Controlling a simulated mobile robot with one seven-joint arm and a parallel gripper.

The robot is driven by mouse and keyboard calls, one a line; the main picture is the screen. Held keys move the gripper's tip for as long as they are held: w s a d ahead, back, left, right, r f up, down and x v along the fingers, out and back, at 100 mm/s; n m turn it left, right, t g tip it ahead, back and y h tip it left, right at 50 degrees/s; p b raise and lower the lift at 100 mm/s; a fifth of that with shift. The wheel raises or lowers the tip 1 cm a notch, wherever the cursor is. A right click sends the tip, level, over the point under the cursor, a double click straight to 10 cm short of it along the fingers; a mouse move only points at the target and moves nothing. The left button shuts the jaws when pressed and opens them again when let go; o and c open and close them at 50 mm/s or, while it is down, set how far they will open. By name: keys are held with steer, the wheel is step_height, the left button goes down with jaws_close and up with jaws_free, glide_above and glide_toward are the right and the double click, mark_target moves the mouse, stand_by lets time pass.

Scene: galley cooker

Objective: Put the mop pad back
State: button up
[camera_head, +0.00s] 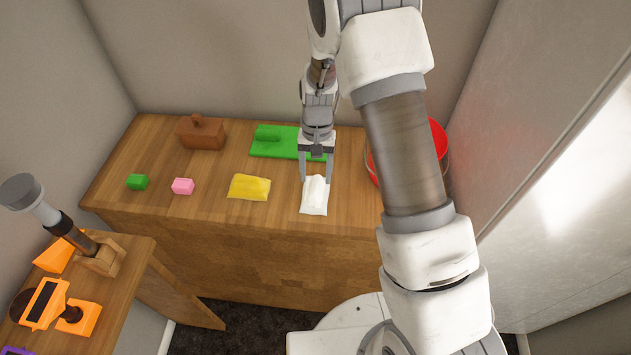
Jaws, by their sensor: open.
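A white cloth-like pad (314,208) with a raised fold lies near the front edge of the wooden counter; it looks like the mop pad, though I cannot be sure. My gripper (316,180) points down over its back part. Its two fingers are open, one on each side of the raised fold. I cannot tell whether the fingers touch the pad. A yellow folded cloth (249,187) lies to the left. A flat green board (288,153) with a green raised piece on it lies behind my gripper, which hides part of its right end.
A red bucket (439,138) stands at the right, mostly hidden by my arm. A brown lidded box (201,133), a green block (137,182) and a pink block (183,186) are at the left of the counter (220,215). A lower side counter holds orange items (45,303).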

step_height(320, 180, up, 9)
steer(key=w, duration=0.1)
step_height(320, 180, up, 16)
steer(key=n+t, duration=0.1)
steer(key=t, duration=0.3)
glide_above(317, 178)
steer(key=s+d, duration=0.5)
steer(key=s, duration=0.4)
steer(key=s+d+r+t, duration=0.1)
steer(key=s+d+r, duration=0.1)
steer(key=s, duration=0.5)
steer(key=s+d+r+n+t, duration=0.1)
steer(key=s+r+t, duration=0.1)
steer(key=s, duration=0.5)
steer(key=shift+d+r, duration=0.4)
steer(key=shift+r, duration=0.25)
steer(key=shift+s, duration=0.1)
